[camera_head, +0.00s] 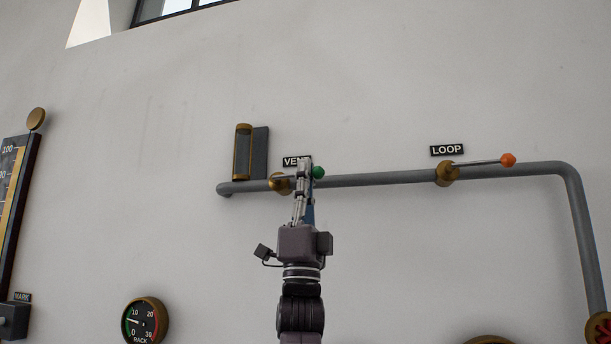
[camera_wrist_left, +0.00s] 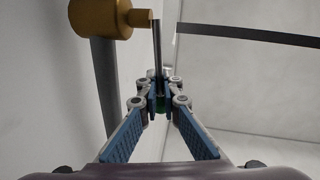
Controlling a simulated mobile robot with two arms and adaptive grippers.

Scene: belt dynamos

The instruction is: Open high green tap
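The high green tap is on the wall pipe beside the VENT label. Its brass body (camera_head: 280,184) also shows at the top left of the left wrist view (camera_wrist_left: 100,18). Its lever (camera_wrist_left: 157,45) runs between my left fingertips, and its green knob (camera_head: 318,172) shows just right of them; a bit of green (camera_wrist_left: 160,104) shows between the fingers. The lever lies roughly along the pipe. My left gripper (camera_head: 305,165) reaches up from below, its fingers closed in on the lever near the knob. My right gripper is not in view.
The grey pipe (camera_head: 390,179) runs right to a second tap with an orange knob (camera_head: 508,160) under the LOOP label (camera_head: 447,150). A glass cylinder (camera_head: 242,152) stands left of the green tap. A RACK dial (camera_head: 145,320) is lower left. The wall between is bare.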

